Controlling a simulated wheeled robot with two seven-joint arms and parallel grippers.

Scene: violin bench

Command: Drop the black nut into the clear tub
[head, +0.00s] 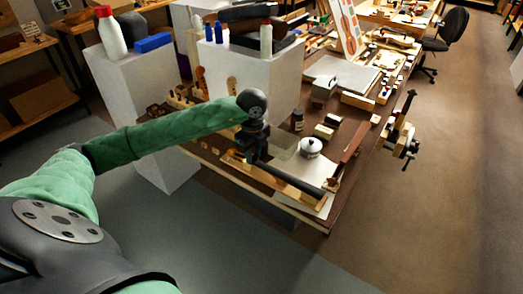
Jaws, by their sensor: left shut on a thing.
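My left gripper (254,158) points down over the near left part of the workbench, with its arm reaching in from the left. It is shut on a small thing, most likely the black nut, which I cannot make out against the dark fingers. The clear tub (284,147) is a pale see-through box on the bench, just right of the gripper and partly behind it. The fingers appear beside the tub in the picture; their height over it is hard to tell. My right gripper is not in view.
A long dark bar (292,179) lies in front, near a white sheet (316,206). A white block (262,80) carrying bottles stands behind. A vise (400,142) juts out right.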

